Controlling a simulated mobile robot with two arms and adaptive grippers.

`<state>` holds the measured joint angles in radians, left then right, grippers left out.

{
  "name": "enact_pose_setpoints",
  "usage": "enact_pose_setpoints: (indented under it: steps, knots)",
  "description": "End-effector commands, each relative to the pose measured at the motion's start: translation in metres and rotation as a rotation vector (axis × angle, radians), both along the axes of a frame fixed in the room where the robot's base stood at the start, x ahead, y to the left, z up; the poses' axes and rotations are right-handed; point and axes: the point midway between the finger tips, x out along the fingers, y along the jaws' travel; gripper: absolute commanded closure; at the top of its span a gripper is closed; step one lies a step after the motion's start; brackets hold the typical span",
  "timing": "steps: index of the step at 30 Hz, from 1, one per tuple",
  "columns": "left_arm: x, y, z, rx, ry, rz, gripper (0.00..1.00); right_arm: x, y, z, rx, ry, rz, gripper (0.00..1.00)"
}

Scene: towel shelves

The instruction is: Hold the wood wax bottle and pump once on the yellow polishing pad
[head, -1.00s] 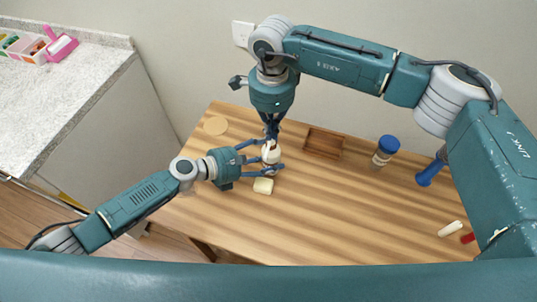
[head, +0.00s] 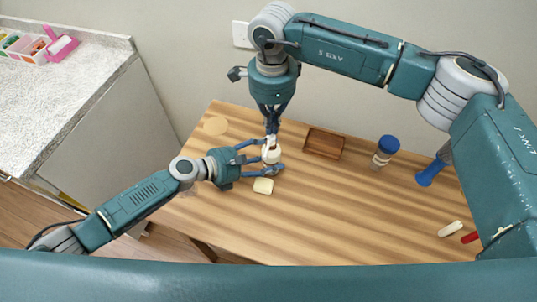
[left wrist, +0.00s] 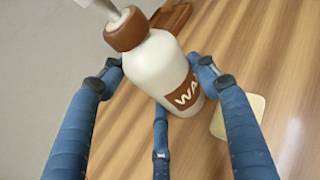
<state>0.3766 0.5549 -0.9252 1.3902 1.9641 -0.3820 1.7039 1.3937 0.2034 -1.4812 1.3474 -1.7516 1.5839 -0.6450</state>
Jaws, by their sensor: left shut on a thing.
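The wood wax bottle (head: 271,155) is white with a brown collar; part of its label shows in the left wrist view (left wrist: 165,70). My left gripper (head: 268,160) is shut around its body, with blue fingers on both sides. My right gripper (head: 271,133) points down directly above the white pump head; whether its fingertips touch the head or are closed is unclear. The pale yellow polishing pad (head: 263,186) lies on the table just in front of the bottle. It also shows at the right of the left wrist view (left wrist: 240,116), beside the bottle.
The wooden table (head: 340,220) has a brown tray (head: 324,143) behind and right of the bottle. A blue-capped jar (head: 384,152), a blue object (head: 431,173), a cream stick (head: 449,228) and a red one (head: 469,237) are farther right. A round coaster (head: 215,125) lies back left. The front middle is clear.

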Motion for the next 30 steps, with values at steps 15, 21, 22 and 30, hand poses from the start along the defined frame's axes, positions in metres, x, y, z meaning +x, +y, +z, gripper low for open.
enact_pose_setpoints:
  steps: [15, 21, 22, 30]
  knots:
    - [-0.001, 0.000, -0.002, 0.002, 0.003, -0.001, 0.72, 0.001, 0.000, 0.041, 0.001, -0.003, 0.000, 1.00]
    - [-0.001, 0.000, -0.002, 0.002, 0.003, -0.001, 0.72, 0.000, 0.000, 0.058, 0.000, -0.001, 0.000, 1.00]
    - [-0.001, 0.000, -0.002, 0.002, 0.003, -0.001, 0.72, 0.000, 0.000, 0.059, 0.000, -0.001, 0.000, 1.00]
    - [-0.001, 0.000, -0.002, 0.002, 0.003, -0.001, 0.72, 0.000, 0.000, 0.060, 0.000, 0.000, 0.000, 1.00]
